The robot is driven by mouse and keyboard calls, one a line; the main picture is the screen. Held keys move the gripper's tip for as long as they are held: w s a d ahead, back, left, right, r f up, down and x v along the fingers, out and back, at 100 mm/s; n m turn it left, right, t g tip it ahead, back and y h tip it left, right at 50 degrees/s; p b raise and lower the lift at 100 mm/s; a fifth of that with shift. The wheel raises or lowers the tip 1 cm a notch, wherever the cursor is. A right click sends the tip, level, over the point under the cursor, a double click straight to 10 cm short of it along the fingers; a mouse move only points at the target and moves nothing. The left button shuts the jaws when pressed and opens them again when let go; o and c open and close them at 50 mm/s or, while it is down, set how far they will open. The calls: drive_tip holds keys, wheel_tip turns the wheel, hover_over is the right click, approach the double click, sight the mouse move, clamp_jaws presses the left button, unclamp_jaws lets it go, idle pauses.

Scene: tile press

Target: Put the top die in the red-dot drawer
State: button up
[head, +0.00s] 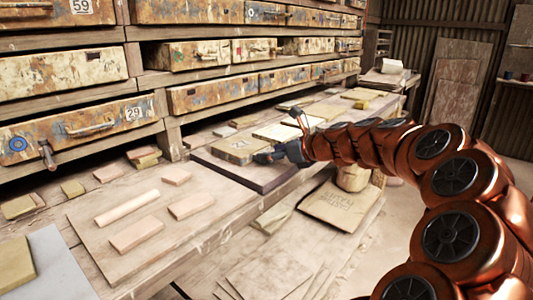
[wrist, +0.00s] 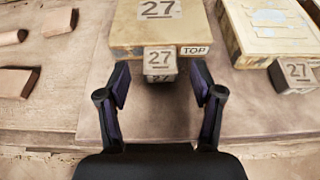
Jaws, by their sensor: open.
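The top die is a yellowish block marked 27 and TOP (wrist: 195,51) in the wrist view, with a small 27 block sticking out of its front. In the head view it (head: 236,148) lies on a dark slab on the bench. My gripper (wrist: 160,82) is open and empty. Its two fingers stand either side of the space just before the small block, seemingly short of it. In the head view my gripper (head: 284,137) is right of the die.
A second die marked 27 (wrist: 270,38) lies close on the right in the wrist view. The dark slab (head: 250,172) bears the dies. Loose wooden blocks (head: 136,234) lie on a board at the left. Rows of drawers (head: 228,91) overhang the bench's back.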

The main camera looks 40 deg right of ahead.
drive_tip(key=p+v, duration=0.1)
drive_tip(key=v, duration=0.8)
drive_tip(key=shift+s+r, duration=0.1)
drive_tip(key=shift+s, duration=0.05)
